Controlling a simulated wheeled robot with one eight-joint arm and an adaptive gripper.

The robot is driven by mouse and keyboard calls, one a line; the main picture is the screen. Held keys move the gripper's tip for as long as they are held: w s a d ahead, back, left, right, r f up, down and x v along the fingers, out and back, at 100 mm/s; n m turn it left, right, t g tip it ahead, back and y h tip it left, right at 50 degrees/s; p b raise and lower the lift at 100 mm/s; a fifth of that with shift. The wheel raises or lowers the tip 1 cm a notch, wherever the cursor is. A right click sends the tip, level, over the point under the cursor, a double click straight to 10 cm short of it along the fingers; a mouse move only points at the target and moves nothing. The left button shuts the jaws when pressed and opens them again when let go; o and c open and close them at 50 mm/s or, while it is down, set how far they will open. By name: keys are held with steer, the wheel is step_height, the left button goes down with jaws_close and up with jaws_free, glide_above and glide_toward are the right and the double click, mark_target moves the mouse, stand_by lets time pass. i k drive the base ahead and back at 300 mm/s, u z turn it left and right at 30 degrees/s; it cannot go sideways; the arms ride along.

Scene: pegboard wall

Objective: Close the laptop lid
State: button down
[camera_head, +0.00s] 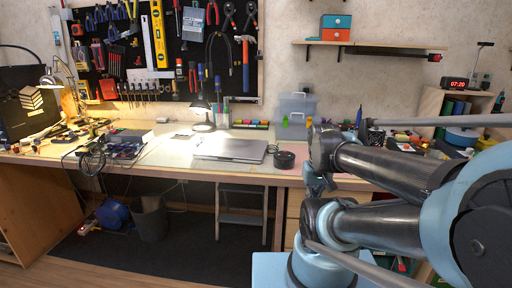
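A grey laptop (232,149) lies on the workbench near its front edge, at the middle of the head view. It looks like a flat slab with its lid low. I cannot tell at this size whether the lid is fully down. My arm fills the right foreground, to the right of the laptop and apart from it. The end of my arm, near the bench's front edge, is small and dark, and its fingers cannot be made out clearly.
A black roll (284,160) sits just right of the laptop. A desk lamp (203,115) and a clear grey bin (297,106) stand behind it. Cables and electronics (112,148) lie to the left. A step stool (241,205) and a trash bin (150,218) stand under the bench.

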mark_target(214, 146)
steer(key=z, duration=1)
steer(key=k, duration=1.3)
steer(key=u, duration=0.9)
steer(key=i, duration=1)
steer(key=z, duration=0.1)
